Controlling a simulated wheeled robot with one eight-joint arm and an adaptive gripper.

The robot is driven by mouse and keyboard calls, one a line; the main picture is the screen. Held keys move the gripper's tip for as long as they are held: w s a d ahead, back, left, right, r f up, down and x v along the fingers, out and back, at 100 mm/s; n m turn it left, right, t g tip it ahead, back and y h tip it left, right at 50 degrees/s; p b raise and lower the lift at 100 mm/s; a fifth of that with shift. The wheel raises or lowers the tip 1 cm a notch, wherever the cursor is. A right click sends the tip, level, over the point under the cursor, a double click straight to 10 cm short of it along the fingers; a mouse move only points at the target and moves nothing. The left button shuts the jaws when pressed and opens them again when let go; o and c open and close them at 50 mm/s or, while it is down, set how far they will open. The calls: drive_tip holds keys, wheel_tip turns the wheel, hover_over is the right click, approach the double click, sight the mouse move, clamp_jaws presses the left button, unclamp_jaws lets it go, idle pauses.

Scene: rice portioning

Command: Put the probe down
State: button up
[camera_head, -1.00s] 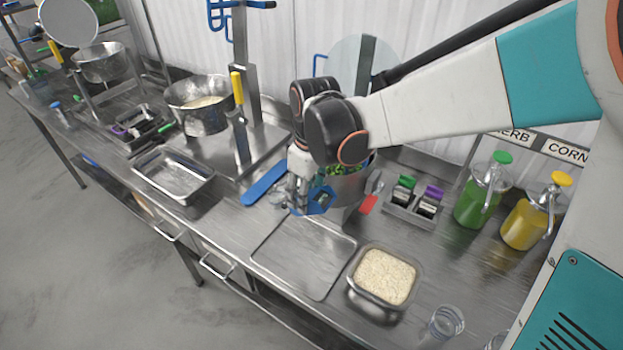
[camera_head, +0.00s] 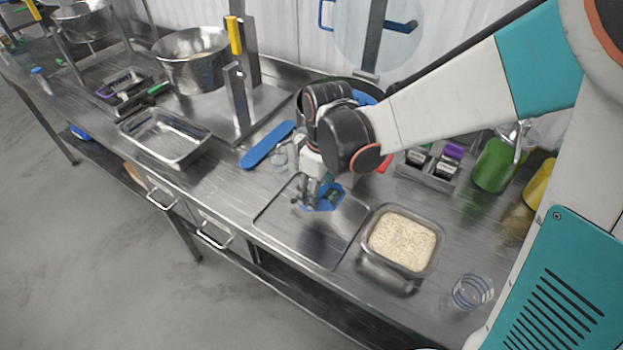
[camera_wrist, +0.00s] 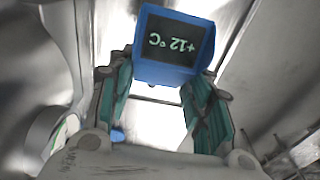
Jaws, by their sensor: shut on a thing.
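The probe is a blue block with a dark display reading +12 °C, seen in the wrist view (camera_wrist: 175,45) between the fingertips. In the head view the probe (camera_head: 331,197) shows as a small blue shape at my gripper's tip. My gripper (camera_head: 317,190) is shut on it, pointing down over the back part of a flat metal tray (camera_head: 335,255). In the wrist view my gripper (camera_wrist: 160,80) has a green-lined finger on each side of the probe. I cannot tell whether the probe touches the tray.
A pan of rice (camera_head: 404,242) stands right of the tray, and a clear glass (camera_head: 472,291) is near the front right. A blue strip (camera_head: 267,145) lies behind left. An empty metal pan (camera_head: 166,137) and a pot (camera_head: 192,62) are further left.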

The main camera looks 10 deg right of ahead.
drive_tip(key=shift+f, duration=0.75)
drive_tip(key=shift+f+b, duration=0.2)
drive_tip(key=shift+b, duration=0.15)
drive_tip(key=o, duration=1.1)
drive_tip(key=shift+r, duration=0.1)
drive_tip(key=shift+c, duration=0.2)
drive_tip(key=shift+r, duration=0.1)
